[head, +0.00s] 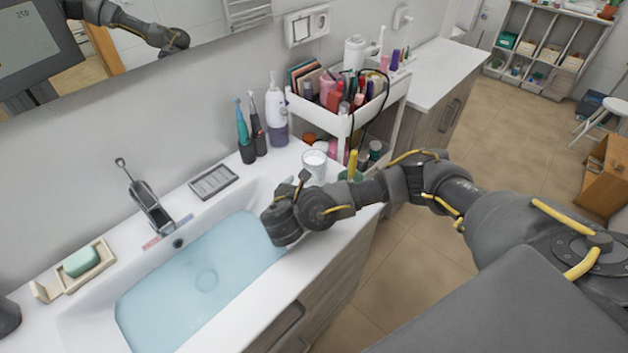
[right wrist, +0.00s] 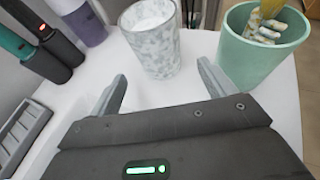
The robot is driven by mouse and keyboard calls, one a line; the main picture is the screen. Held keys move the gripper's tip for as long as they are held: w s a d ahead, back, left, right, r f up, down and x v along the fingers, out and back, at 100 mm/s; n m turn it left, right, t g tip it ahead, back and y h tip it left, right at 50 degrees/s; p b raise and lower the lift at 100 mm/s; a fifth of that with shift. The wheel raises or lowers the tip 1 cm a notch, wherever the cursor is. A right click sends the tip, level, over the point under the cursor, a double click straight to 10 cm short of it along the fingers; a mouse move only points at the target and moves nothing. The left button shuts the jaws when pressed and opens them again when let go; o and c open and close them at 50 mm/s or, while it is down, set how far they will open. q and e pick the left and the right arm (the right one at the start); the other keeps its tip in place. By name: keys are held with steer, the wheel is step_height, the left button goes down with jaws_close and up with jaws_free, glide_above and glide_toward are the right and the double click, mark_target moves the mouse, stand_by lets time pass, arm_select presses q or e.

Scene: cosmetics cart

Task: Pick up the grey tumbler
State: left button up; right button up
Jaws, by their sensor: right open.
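The grey tumbler (head: 314,164), pale with a mottled grey pattern, stands upright on the white counter near its right end. In the right wrist view the tumbler (right wrist: 153,45) is straight ahead, beyond my fingertips and roughly centred between them. My right gripper (head: 291,188) is open and low over the counter, on the near side of the tumbler. Its two fingers (right wrist: 162,80) are spread with nothing between them. The tumbler's base shows in the wrist view, and the fingers appear apart from it. My left gripper is not in view.
A green cup (right wrist: 264,47) with things in it stands close right of the tumbler. Electric toothbrushes (head: 246,135) and a white-purple device (head: 277,118) stand behind left. A basin (head: 200,275) lies left. A cosmetics cart (head: 345,122) stands behind.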

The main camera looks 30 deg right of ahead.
mark_target(311, 180)
steer(key=w+d+f+b, duration=0.1)
steer(key=b, duration=0.3)
steer(key=shift+w+f, duration=0.25)
steer(key=shift+f, duration=0.05)
steer(key=shift+w+d+r+b, duration=0.1)
steer(key=shift+w+d+b, duration=0.15)
steer(key=shift+b, duration=0.3)
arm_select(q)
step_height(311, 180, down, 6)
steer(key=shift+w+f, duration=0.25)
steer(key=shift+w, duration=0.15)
arm_select(e)
steer(key=shift+d+r, duration=0.15)
steer(key=shift+w+d+f, duration=0.2)
steer(key=shift+w+f, duration=0.05)
steer(key=x, duration=0.4)
steer(key=shift+w+d, duration=0.15)
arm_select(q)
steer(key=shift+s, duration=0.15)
arm_select(e)
steer(key=c, duration=1.2)
steer(key=shift+c, duration=0.2)
